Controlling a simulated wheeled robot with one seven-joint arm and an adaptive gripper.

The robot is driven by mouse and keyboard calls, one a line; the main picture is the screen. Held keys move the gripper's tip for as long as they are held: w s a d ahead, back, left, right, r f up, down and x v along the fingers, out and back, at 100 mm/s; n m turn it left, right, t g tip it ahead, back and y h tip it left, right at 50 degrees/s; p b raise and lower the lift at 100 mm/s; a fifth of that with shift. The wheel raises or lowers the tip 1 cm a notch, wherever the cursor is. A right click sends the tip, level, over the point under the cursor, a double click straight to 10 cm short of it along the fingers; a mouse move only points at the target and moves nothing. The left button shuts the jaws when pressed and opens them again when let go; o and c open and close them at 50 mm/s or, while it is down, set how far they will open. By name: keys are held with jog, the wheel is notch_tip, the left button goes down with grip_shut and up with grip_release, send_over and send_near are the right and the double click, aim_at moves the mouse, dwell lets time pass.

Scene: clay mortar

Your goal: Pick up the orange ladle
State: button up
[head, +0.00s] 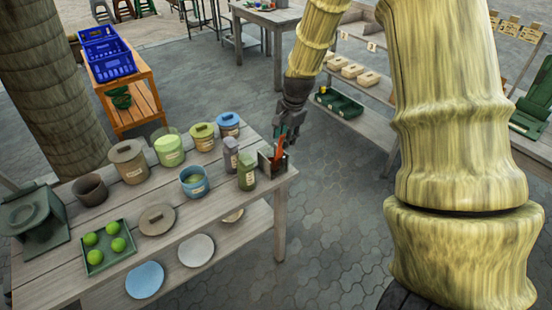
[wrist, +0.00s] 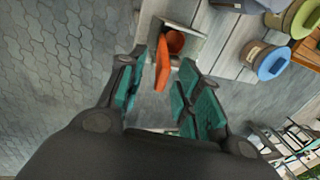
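The orange ladle (head: 280,146) stands in a small open box (head: 264,160) at the right end of the wooden table. In the wrist view the orange ladle (wrist: 162,66) sticks up out of the box (wrist: 193,45) towards my gripper. My gripper (head: 291,133) is above the box, at the ladle's upper end. In the wrist view my gripper (wrist: 164,72) has its teal-padded fingers spread, with the ladle's near end showing in the gap between them. No finger clearly touches it.
The table (head: 225,210) also holds several lidded jars, including a green jar (head: 246,170) and a grey jar (head: 231,154) close beside the box. A tray (head: 108,263) of green balls and plates lie further left. Paved floor is open to the right.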

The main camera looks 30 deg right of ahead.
aim_at(282, 151)
jog(key=shift+p+x, duration=0.6)
jog(key=shift+x, duration=0.6)
jog(key=shift+a+p+x, duration=0.2)
jog(key=shift+p+x, duration=0.2)
jog(key=shift+x, duration=1.1)
jog(key=shift+r, duration=0.1)
grip_shut()
